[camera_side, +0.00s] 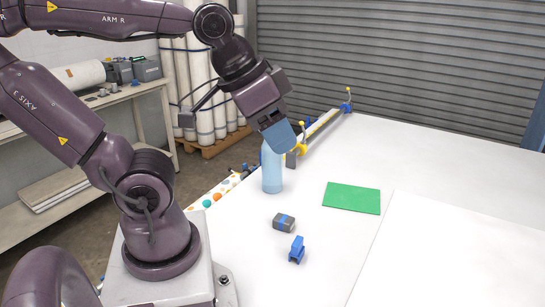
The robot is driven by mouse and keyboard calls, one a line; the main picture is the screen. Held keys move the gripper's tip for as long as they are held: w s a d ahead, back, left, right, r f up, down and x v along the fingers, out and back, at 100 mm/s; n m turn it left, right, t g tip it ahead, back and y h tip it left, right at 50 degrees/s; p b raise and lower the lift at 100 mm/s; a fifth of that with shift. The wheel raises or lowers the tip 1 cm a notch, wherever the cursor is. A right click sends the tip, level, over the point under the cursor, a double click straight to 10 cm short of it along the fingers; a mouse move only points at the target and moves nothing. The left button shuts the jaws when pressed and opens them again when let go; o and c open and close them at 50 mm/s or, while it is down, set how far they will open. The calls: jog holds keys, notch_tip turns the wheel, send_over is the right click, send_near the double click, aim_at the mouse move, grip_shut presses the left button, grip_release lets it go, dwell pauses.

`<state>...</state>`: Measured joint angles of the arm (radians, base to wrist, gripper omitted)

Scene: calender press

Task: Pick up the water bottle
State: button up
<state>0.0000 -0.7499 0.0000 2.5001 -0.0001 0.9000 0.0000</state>
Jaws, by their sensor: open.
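The water bottle (271,176) is light blue and translucent. It stands upright on the white table, near the table's left edge. My gripper (285,148) is just above the bottle and overlaps its top in the picture. A blue finger pad shows in front of the bottle's upper part and a darker finger tip shows to its right. The jaws are open. The bottle's cap and neck are largely hidden behind the gripper, and I cannot tell whether the gripper touches it.
A grey and blue block (284,223) and a blue clip-like part (297,250) lie in front of the bottle. A green sheet (352,198) lies to the right. A rail with yellow and blue clamps (325,122) runs along the back left edge. The table's right side is clear.

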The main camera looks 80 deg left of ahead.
jog(key=o, duration=1.1)
jog(key=shift+c, duration=0.2)
